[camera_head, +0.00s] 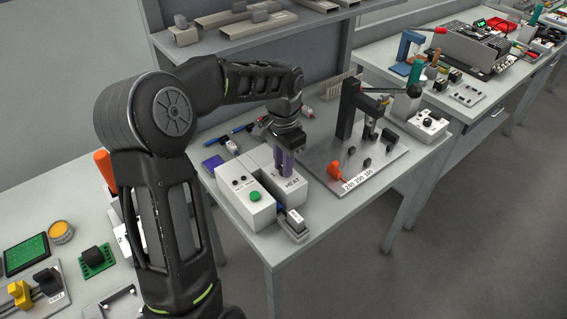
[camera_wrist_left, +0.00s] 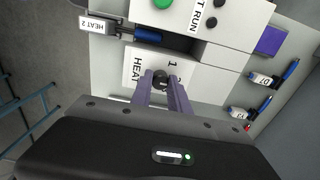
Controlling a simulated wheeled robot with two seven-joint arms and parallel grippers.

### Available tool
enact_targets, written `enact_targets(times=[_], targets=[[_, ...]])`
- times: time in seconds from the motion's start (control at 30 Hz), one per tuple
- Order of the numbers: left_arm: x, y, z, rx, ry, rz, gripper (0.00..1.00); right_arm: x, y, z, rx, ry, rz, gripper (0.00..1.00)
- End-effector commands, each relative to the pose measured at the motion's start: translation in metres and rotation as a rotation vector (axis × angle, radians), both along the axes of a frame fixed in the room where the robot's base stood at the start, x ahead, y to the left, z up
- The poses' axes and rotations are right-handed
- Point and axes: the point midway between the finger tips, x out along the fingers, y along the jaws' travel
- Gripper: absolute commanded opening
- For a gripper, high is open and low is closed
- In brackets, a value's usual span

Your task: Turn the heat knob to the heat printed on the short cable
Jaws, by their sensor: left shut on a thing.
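The white heat box (camera_head: 297,186) carries the word HEAT and stands right of a box with a green button. In the left wrist view the heat box (camera_wrist_left: 133,68) shows HEAT and a 1 beside its dark knob (camera_wrist_left: 160,77). My left gripper (camera_wrist_left: 161,86) is shut on the knob, its purple fingers on either side. The fingers hide part of the dial, so the knob's setting cannot be read. A tag printed HEAT 2 (camera_wrist_left: 96,24) sits at the end of a short blue cable (camera_wrist_left: 147,35), beside the boxes. My right gripper is not in view.
The green-button box (camera_head: 246,197) stands close left of the heat box. Tagged blue pieces (camera_wrist_left: 265,80) lie behind. The table's front edge is near.

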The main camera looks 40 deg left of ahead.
Motion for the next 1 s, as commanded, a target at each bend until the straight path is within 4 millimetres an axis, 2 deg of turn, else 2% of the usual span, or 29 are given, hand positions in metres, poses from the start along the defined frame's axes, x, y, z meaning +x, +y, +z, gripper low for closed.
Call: enact_targets(times=[0.2,0.23,0.5,0.8,1.0], targets=[[0.0,0.0,0.0,0.001,0.0,0.001,0.0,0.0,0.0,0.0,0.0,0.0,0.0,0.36],[0.0,0.0,0.0,0.001,0.0,0.002,0.22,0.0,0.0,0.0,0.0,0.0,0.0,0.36],[0.0,0.0,0.0,0.0,0.0,0.002,0.43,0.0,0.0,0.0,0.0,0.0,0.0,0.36],[0.0,0.0,0.002,0.001,-0.001,0.002,0.43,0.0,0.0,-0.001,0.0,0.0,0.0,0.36],[0.001,0.0,0.023,0.001,-0.003,0.003,0.43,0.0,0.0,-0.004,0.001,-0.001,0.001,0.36]])
